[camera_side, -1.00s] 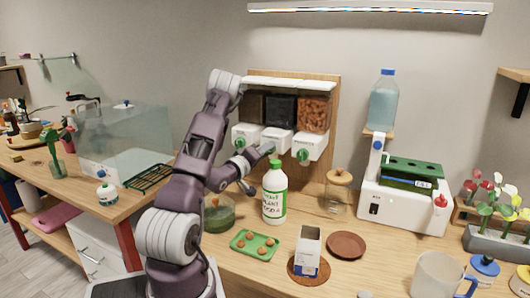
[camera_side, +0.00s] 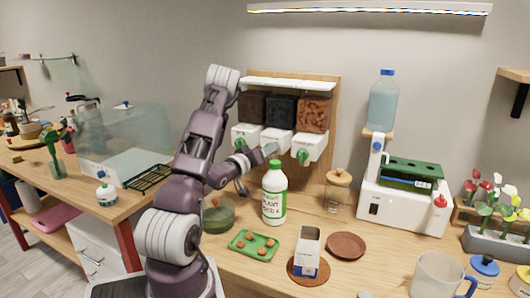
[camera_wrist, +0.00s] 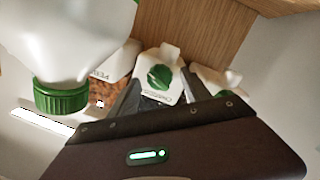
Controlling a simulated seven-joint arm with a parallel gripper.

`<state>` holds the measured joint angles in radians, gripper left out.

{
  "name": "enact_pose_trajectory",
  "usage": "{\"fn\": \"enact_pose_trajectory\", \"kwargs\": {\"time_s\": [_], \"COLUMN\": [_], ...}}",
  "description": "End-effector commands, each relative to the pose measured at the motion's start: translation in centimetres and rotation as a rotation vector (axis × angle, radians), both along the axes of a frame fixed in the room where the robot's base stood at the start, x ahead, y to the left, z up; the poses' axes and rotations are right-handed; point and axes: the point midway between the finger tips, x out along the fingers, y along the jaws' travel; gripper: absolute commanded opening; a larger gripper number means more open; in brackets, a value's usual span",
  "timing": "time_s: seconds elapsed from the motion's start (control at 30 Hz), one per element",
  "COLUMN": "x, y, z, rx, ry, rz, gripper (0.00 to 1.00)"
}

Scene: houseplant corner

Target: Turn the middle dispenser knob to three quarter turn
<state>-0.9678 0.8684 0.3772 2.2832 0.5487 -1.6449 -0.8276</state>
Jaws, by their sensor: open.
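The dispenser (camera_side: 277,140) hangs on a wooden back panel, with three bins above white outlets. The middle knob (camera_wrist: 159,77) is green on a white outlet in the wrist view; its exact turn angle is hard to read. In the side view my gripper hides it. My gripper (camera_side: 268,150) is just in front of the middle outlet. In the wrist view its open fingers (camera_wrist: 160,92) stand either side below the knob, with a gap to it and nothing between them. The left knob (camera_side: 240,143) and right knob (camera_side: 302,156) are also green.
A white bottle with green cap (camera_side: 274,195) stands close beside my gripper, and its cap (camera_wrist: 61,98) is large in the wrist view. A glass jar (camera_side: 338,192), seed tray (camera_side: 254,245) and carton (camera_side: 307,250) are on the counter.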

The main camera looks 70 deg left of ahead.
Motion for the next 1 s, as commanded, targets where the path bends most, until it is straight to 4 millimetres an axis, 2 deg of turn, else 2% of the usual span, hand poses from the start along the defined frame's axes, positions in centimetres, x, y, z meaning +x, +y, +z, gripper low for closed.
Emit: {"fn": "enact_pose_trajectory", "kwargs": {"time_s": [0.4,0.73,0.9,1.0], "x": [-5.3,-5.6,-5.8,-5.3], "y": [-4.0,-4.4,-4.5,-4.2], "z": [0.3,0.3,-0.3,-0.3], "rx": [-0.001,-0.012,-0.231,-0.271], "ry": [0.002,-0.011,-0.236,-0.275], "rz": [0.002,0.001,0.007,0.002], "gripper": [0.56,0.56,0.56,0.56]}}
